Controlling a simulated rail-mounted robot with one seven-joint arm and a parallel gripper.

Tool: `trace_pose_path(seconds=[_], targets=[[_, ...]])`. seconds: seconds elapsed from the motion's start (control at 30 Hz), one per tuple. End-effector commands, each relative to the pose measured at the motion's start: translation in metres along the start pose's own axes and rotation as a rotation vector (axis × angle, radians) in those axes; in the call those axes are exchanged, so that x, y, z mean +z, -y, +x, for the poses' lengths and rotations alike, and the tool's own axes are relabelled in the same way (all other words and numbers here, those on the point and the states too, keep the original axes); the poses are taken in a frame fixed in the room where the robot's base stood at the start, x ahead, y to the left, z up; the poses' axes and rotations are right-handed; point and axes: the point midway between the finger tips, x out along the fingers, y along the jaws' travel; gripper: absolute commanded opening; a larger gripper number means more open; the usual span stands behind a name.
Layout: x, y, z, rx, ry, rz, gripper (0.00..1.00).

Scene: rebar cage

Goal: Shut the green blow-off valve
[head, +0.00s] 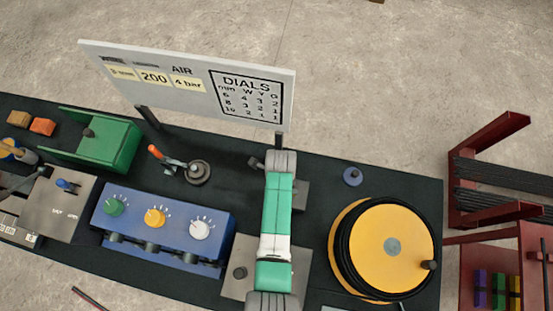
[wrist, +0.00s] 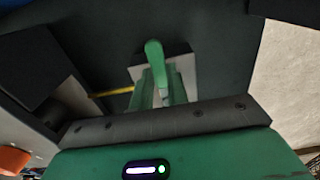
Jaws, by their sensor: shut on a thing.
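The green handle (wrist: 153,52) of the blow-off valve stands up at the top middle of the wrist view, in front of a pale grey block (wrist: 181,66). My gripper (wrist: 161,88) reaches to it with two green fingers, one on each side, and is shut on it. The exact contact is small and partly hidden by the fingers. In the head view my green and white arm covers the valve and my gripper.
Left of my arm stand an orange-tipped lever (head: 155,152) and a blue box (head: 165,228) with three dials. A yellow reel (head: 385,245) with black line is on the right. A white sign board (head: 190,85) rises behind. A dark red rack (head: 490,215) stands off the bench's right end.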

Motion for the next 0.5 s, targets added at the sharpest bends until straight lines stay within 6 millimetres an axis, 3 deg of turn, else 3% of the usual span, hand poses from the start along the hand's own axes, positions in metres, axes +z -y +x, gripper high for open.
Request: trace_pose_path(seconds=[0.23, 0.27, 0.33, 0.5], targets=[[-0.0004, 0.0007, -0.0009, -0.001, 0.0, 0.002, 0.0], [-0.0004, 0.0007, -0.0009, -0.001, 0.0, 0.002, 0.22], [-0.0004, 0.0007, -0.0008, -0.001, 0.0, 0.002, 0.36], [-0.0002, 0.0004, -0.0005, -0.001, 0.0, 0.001, 0.38]])
